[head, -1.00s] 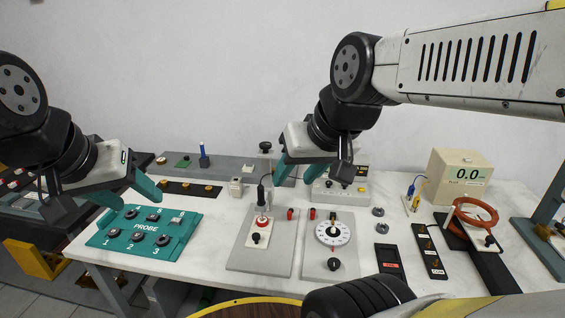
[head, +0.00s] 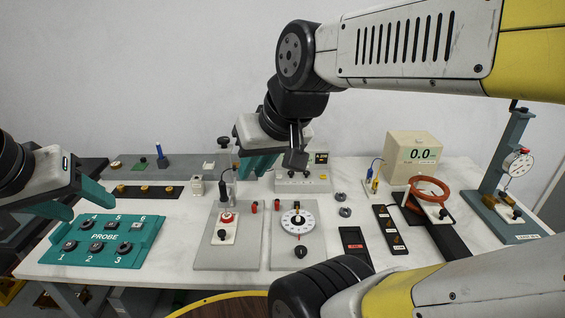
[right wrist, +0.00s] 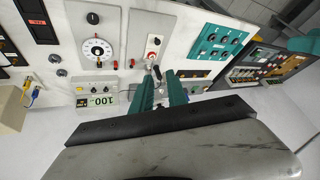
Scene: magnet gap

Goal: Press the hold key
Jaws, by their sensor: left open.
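I cannot read a label that marks the hold key. A cream meter box (head: 412,158) reading 0.0 stands at the back right of the table. A low grey unit (head: 303,180) with knobs and a lit display stands at the back centre; its display reads 100 in the right wrist view (right wrist: 102,101). My right gripper (head: 262,166) hangs above the table beside that unit, left of it, its teal fingers apart and empty. The fingers also show in the right wrist view (right wrist: 160,90). My left gripper (head: 88,208) is open and empty above the teal PROBE board (head: 105,245).
A dial plate (head: 298,222) and a plate with a red-ringed knob (head: 227,218) lie centre front. Black strips (head: 390,230), an orange ring (head: 429,186) and a gauge stand (head: 508,170) are at the right. A grey shelf (head: 180,166) runs along the back left.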

